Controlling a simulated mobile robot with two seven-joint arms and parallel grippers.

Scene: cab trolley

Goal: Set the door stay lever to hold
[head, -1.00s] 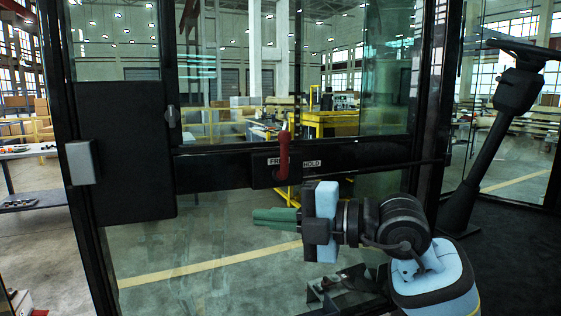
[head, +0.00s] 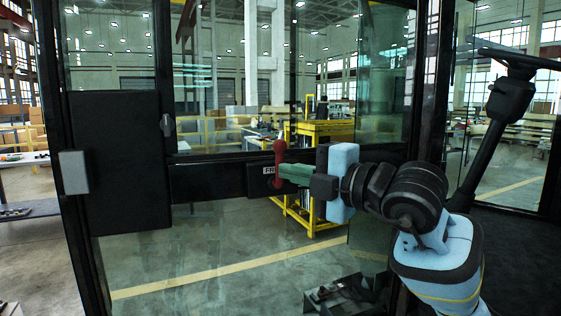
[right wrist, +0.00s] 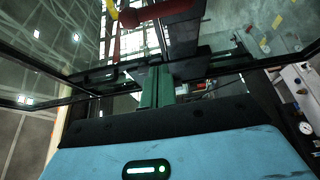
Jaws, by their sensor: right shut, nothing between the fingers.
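The red door stay lever (head: 279,160) stands about upright on its black plate (head: 256,181) on the door's crossbar, knob at the top. The start of the "FREE" label (head: 267,170) shows left of it; the "HOLD" label is hidden behind my gripper. The lever also shows at the top of the right wrist view (right wrist: 152,12). My right gripper (head: 282,172) is shut and empty, its green fingers pointing left. Its tips are right beside the lever's right side in the head view; I cannot tell whether they touch. The fingers also show in the right wrist view (right wrist: 157,76). My left gripper is out of view.
The glazed cab door has a black crossbar (head: 208,181) and a black lock box (head: 118,160) at left. A steering column (head: 490,130) stands at right. A yellow workbench (head: 325,133) is beyond the glass. Open space lies in front of the lower glass.

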